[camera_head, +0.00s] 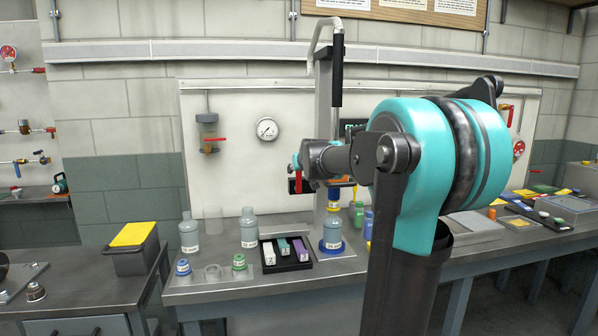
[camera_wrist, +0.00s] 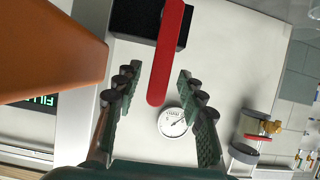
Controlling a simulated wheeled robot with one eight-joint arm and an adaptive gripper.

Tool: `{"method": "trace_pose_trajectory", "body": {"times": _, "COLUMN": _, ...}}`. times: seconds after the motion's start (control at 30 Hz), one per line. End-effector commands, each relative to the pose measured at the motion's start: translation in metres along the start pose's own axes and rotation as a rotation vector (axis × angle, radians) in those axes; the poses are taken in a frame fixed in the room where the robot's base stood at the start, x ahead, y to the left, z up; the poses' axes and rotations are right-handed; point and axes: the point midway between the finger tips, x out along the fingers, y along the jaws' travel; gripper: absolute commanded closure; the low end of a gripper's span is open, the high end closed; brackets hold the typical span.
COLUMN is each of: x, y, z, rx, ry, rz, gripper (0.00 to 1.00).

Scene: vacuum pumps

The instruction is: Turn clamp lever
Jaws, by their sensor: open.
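The red clamp lever (camera_wrist: 168,55) extends from a black block (camera_wrist: 150,20) in the wrist view, its rounded free end showing between my fingers. My gripper (camera_wrist: 157,72) is open, with one dark green finger on each side of the lever and a gap on both sides. How deep the lever sits between the fingers is unclear. In the head view the lever (camera_head: 298,178) hangs beside the tall grey column (camera_head: 324,100). My wrist hides most of my gripper and part of the clamp there.
A bottle in a blue ring (camera_head: 332,240) stands below the clamp. A black tray (camera_head: 286,266) with several small boxes is to its left. A round gauge (camera_head: 267,128) is on the back panel. A large orange part (camera_wrist: 45,50) fills the wrist view's upper left.

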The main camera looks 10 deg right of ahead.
Motion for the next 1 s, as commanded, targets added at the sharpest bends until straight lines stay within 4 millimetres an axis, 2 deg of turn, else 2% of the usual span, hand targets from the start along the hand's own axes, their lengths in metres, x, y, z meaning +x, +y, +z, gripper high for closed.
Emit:
{"method": "trace_pose_trajectory", "body": {"times": 0.53, "x": -0.008, "y": 0.000, "z": 0.000, "rx": 0.000, "ry": 0.000, "rz": 0.000, "gripper": 0.60}}
{"method": "trace_pose_trajectory", "body": {"times": 1.0, "x": -0.050, "y": 0.000, "z": 0.000, "rx": 0.000, "ry": 0.000, "rz": 0.000, "gripper": 0.60}}
